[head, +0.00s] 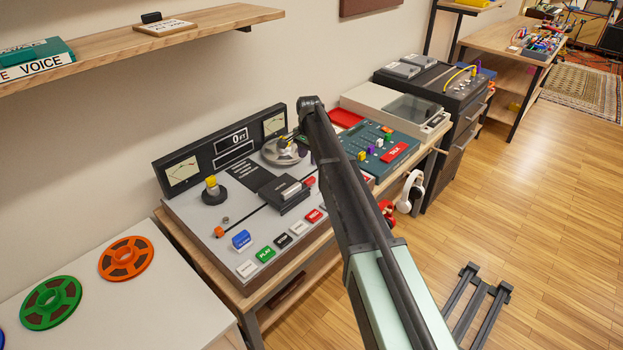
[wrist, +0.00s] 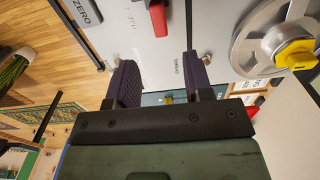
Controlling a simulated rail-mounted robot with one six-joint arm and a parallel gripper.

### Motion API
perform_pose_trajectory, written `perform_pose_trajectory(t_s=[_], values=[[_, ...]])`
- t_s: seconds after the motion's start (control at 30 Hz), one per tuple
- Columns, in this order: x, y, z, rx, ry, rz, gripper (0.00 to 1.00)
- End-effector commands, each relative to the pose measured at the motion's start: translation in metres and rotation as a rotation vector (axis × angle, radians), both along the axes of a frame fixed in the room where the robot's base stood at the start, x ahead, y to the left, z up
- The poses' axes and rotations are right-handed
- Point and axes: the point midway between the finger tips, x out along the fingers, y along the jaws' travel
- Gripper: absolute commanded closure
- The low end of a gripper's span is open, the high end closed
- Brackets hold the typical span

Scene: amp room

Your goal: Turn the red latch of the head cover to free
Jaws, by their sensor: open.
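The red latch (wrist: 158,18) shows at the top of the wrist view, beside the dark edge of the head cover (wrist: 145,3). My gripper (wrist: 161,62) is open and empty, its two dark fingers apart. The latch lies beyond the fingertips, roughly in line with the gap between them, and nothing touches it. In the head view the dark head cover (head: 283,201) sits in the middle of the tape deck, with the red latch (head: 309,181) at its right end. My arm hides the gripper there.
The grey tape deck (head: 190,215) carries a reel (head: 284,152) and a row of coloured buttons (head: 265,254). The reel's yellow knob (wrist: 294,54) stands right of my fingers in the wrist view. A teal mixer (head: 392,142) stands right of the deck.

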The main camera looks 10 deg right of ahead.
Motion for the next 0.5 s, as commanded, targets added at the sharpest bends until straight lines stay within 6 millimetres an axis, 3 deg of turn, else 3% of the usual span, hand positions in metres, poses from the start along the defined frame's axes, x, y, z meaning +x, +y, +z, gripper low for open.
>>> perform_pose_trajectory(t_s=[0.33, 0.5], values=[[-0.001, 0.0, -0.081, 0.0, 0.0, 0.002, 0.53], [-0.001, 0.0, -0.105, 0.0, 0.0, 0.003, 0.53]])
